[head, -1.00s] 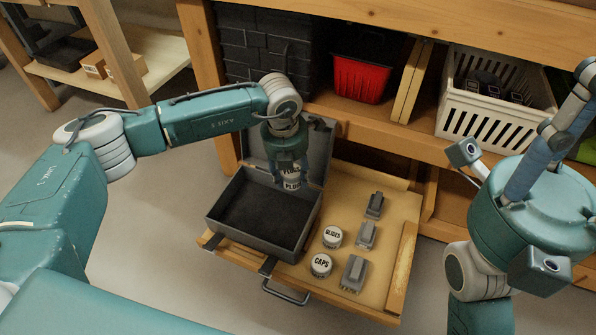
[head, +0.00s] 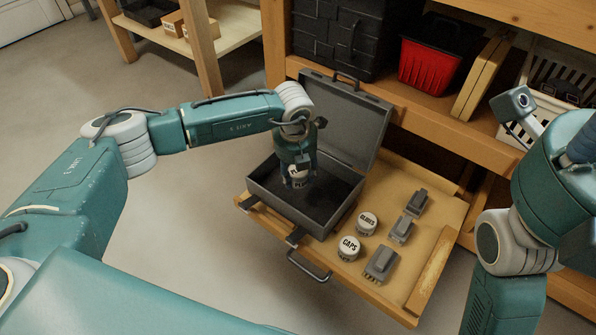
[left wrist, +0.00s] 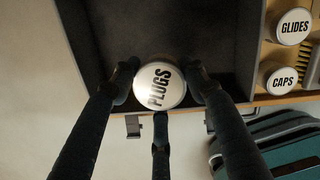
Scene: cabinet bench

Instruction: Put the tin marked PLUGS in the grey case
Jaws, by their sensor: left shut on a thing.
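The tin marked PLUGS (left wrist: 160,86) is round with a white lid, held between the dark fingers of my left gripper (left wrist: 163,82). In the head view my left gripper (head: 298,170) is over the inside of the open grey case (head: 262,190), and the tin (head: 299,182) shows below it, partly covered by the fingers. The case lid stands open at the back. I cannot tell whether the tin touches the case floor. My right gripper is not clearly in view; only parts of my right arm show at the right.
The case stands on a pulled-out wooden drawer (head: 440,200).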

